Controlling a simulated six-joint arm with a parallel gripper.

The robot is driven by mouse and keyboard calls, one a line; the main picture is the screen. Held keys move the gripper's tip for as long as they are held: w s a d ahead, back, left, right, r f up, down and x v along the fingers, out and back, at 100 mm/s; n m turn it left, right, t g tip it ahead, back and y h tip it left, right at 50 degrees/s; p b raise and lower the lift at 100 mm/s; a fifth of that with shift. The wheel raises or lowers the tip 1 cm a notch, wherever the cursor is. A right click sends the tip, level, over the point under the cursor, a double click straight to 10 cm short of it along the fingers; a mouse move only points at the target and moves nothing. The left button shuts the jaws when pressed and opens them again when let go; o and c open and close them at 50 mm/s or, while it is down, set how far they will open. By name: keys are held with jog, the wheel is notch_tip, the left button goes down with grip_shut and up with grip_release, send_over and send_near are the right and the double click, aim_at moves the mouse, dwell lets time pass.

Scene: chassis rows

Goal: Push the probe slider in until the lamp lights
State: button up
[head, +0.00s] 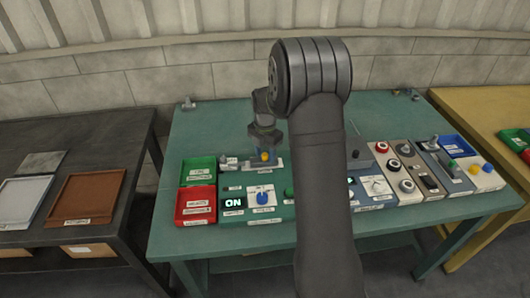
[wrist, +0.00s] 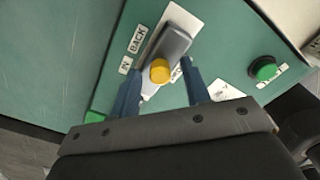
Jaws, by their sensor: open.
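A grey slider block (wrist: 174,43) with a yellow knob (wrist: 159,70) lies on a white plate in the wrist view. Labels reading BACK and IN stand beside it. The knob (head: 265,156) also shows below my gripper in the head view. My gripper (wrist: 162,76) is open, with one blue finger on each side of the knob. I cannot tell whether either finger touches it. A green domed part (wrist: 265,69) sits to the right on the teal panel; I cannot tell whether it is the lamp or lit.
A lit ON display (head: 234,203) and a blue knob (head: 265,197) are on the panel front. Green (head: 198,170) and red (head: 195,205) bins stand at left. More control panels (head: 405,172) run to the right. My arm hides the middle of the table.

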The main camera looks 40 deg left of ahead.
aim_at(253, 160)
grip_shut()
jog(key=shift+s+a, duration=1.45)
jog(key=shift+s, duration=0.05)
grip_release()
notch_tip(253, 160, up, 18)
jog(key=shift+f, duration=0.25)
jog(key=shift+f, duration=0.1)
